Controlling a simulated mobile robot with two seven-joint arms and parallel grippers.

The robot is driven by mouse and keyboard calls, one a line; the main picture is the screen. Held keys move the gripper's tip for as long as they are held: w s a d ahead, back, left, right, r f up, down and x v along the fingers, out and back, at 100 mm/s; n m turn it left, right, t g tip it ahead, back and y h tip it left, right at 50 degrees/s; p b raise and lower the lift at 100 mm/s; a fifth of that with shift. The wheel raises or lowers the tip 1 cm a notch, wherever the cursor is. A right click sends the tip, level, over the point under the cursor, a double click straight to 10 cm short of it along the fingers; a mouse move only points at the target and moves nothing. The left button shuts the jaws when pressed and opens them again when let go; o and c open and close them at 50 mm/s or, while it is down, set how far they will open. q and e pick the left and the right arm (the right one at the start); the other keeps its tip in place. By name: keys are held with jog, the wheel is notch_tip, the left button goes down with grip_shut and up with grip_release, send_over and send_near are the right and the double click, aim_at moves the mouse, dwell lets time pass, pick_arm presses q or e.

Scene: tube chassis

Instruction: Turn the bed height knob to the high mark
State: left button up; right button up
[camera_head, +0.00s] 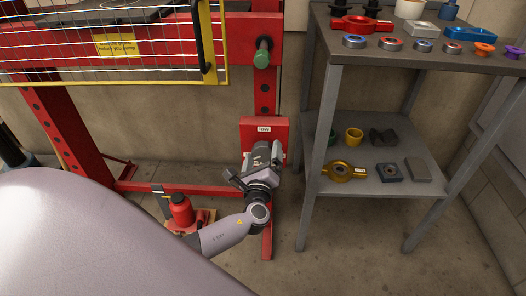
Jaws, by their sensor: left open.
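A red box (281,127) is fixed low on the red frame's right post, with a white label (264,129) that appears to read "low". My left gripper (261,158) is directly in front of this box, its jaws open around the area below the label. The knob cannot be made out; my gripper covers the middle of the box. I cannot tell whether the fingers touch anything. No high mark shows. My right gripper is not in view.
A yellow-edged wire guard (120,42) and a green-tipped handle (262,54) are above. A red bottle jack (181,210) stands left of my forearm. A grey two-level table (430,62) with several parts stands close on the right. Floor at lower right is clear.

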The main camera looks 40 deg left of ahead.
aim_at(262, 155)
pick_arm(q)
jog(key=p+v, duration=0.1)
jog(key=v, duration=0.4)
jog(key=shift+s+r, duration=0.1)
jog(key=shift+s+d, duration=0.2)
jog(key=shift+s, duration=0.05)
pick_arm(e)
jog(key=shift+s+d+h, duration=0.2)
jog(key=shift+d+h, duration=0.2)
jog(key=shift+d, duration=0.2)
